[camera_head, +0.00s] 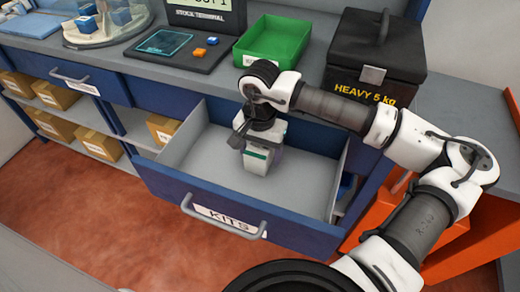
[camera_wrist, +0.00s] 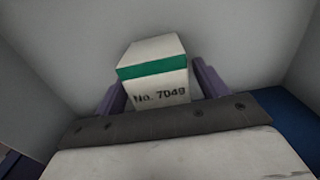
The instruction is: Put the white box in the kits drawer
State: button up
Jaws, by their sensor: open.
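The white box (camera_head: 257,160) has a green band and is inside the open kits drawer (camera_head: 302,188), toward its middle. My gripper (camera_head: 262,150) reaches down into the drawer over the box. In the wrist view its two purple fingers (camera_wrist: 158,95) stand open on either side of the box. Whether the box's underside rests on the drawer floor is hard to tell. The drawer front carries a "KITS" label and a grey handle.
On the counter stand a green tray (camera_head: 274,42), a black "HEAVY 5 kg" case (camera_head: 372,58), and a stock terminal (camera_head: 205,14). Shelves with cardboard boxes (camera_head: 55,95) are at left. An orange structure (camera_head: 440,238) is right of the drawer. The drawer's right part is bare.

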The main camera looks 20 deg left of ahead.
notch_tip(320, 180, up, 12)
jog(key=shift+r, duration=0.15)
dwell(0.4)
